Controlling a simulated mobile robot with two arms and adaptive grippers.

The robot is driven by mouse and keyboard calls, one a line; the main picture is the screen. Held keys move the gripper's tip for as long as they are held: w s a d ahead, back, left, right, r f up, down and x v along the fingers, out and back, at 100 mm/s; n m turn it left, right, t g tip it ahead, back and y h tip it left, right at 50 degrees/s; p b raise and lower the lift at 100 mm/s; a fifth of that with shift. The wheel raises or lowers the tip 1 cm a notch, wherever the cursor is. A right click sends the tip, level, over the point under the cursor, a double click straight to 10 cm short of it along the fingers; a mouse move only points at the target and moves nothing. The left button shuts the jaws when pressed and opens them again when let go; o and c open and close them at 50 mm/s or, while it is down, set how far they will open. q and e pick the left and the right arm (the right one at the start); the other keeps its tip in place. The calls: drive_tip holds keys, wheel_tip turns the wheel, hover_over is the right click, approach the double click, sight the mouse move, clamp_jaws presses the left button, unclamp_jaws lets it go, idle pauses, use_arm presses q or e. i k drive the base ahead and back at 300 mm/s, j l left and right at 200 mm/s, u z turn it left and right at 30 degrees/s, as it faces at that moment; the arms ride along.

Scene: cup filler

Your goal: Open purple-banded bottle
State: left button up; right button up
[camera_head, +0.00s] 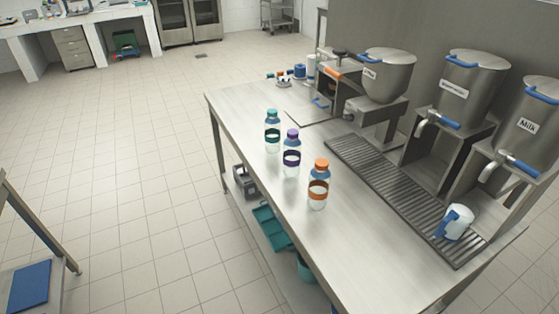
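The purple-banded bottle (291,158) stands upright on the steel table (372,250), with a purple cap on top. It is the middle one of three bottles in a row. A green-banded bottle (272,133) stands behind it to the left, and an orange-banded bottle (318,187) stands in front of it to the right. All three have their caps on. Neither of my grippers is in view.
Steel dispensers with blue handles line the table's right side, one labelled Milk (525,125). A white cup with a blue handle (455,223) stands on the drip grate (385,185). Small items (285,77) lie at the far end. The table's front is clear.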

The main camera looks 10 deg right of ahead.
sight(292, 148)
drive_tip(key=i+j+z, duration=0.3)
drive_tip(key=j, duration=0.3)
drive_tip(key=i+j+z, duration=0.25)
drive_tip(key=j, duration=0.4)
drive_tip(key=i, duration=0.05)
